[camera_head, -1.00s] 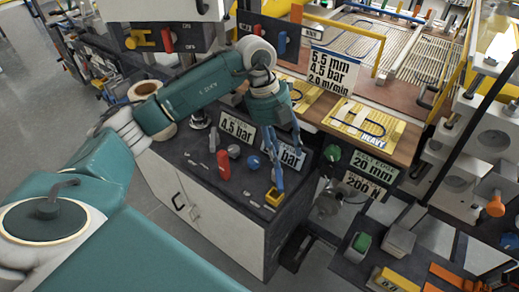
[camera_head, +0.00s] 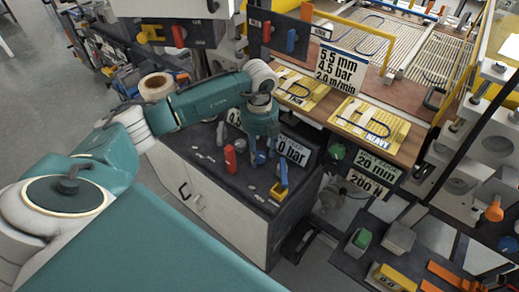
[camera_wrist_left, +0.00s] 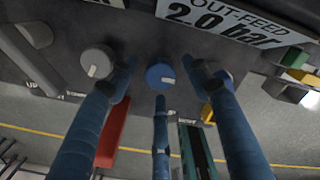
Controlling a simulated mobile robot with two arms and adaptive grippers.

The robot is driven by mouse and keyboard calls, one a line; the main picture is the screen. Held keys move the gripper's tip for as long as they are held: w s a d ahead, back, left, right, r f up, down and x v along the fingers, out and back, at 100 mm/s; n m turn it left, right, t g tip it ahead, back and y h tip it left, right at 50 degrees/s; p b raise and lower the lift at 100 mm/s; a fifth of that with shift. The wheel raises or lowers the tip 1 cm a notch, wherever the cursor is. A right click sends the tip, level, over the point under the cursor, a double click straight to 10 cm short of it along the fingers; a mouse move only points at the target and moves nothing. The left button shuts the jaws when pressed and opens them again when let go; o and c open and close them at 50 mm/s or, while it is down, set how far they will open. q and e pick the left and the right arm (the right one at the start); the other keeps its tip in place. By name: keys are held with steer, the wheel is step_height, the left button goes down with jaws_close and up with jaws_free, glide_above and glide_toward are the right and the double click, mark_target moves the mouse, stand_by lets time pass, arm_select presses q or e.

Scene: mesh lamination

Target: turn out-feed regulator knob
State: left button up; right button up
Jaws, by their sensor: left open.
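The out-feed knob (camera_wrist_left: 160,75) is a round blue dial with a white mark, below the sign reading "OUT-FEED 2.0 bar" (camera_wrist_left: 228,20). It sits on the dark top of a white cabinet (camera_head: 222,222). My left gripper (camera_head: 266,163) is open just above that top, pointing down. In the left wrist view, two blue fingers of my left gripper (camera_wrist_left: 163,80) stand on either side of the knob, with a third below it. I cannot tell whether any finger touches it. In the head view, the fingers largely hide the knob.
A grey knob (camera_wrist_left: 97,62) stands to the left of the blue one. A red handle (camera_head: 229,158) and a yellow-topped part (camera_head: 279,191) flank the gripper on the cabinet top. Boards with "THIN" and "HEAVY" labels lie behind, below a "5.5 mm" sign (camera_head: 341,68).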

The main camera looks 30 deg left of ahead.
arm_select(q)
steer(key=shift+f, duration=0.2)
steer(key=c, duration=1.2)
steer(key=shift+o, duration=0.2)
